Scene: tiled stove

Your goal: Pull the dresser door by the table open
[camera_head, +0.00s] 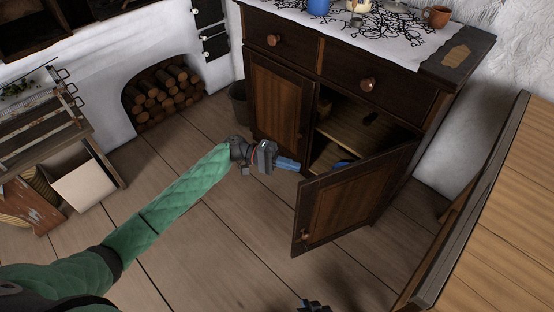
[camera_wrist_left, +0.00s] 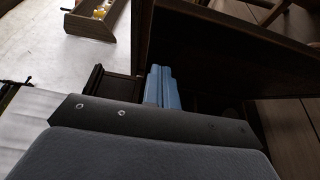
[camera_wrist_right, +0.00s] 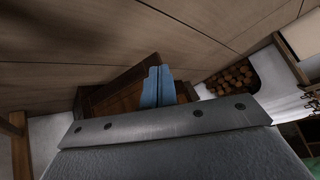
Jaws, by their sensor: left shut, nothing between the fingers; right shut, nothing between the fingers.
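The dark wooden dresser (camera_head: 340,85) stands at the upper right of the head view. Its right door (camera_head: 350,195), the one nearer the table, stands swung out and open, with a round knob (camera_head: 305,234) at its lower free corner. The shelves inside show behind it. The left door (camera_head: 277,105) is shut. My left gripper (camera_head: 298,165), with blue fingers, is shut and empty beside the door's upper free corner, at the opening; I cannot tell whether it touches. Its fingers show in the left wrist view (camera_wrist_left: 162,85). My right gripper is shut and empty in the right wrist view (camera_wrist_right: 157,85).
The wooden table (camera_head: 500,215) stands at the right, a narrow floor gap from the open door. A bucket (camera_head: 238,103) stands left of the dresser. A cloth, a mug (camera_head: 437,16) and other items lie on top. The floor in front is clear.

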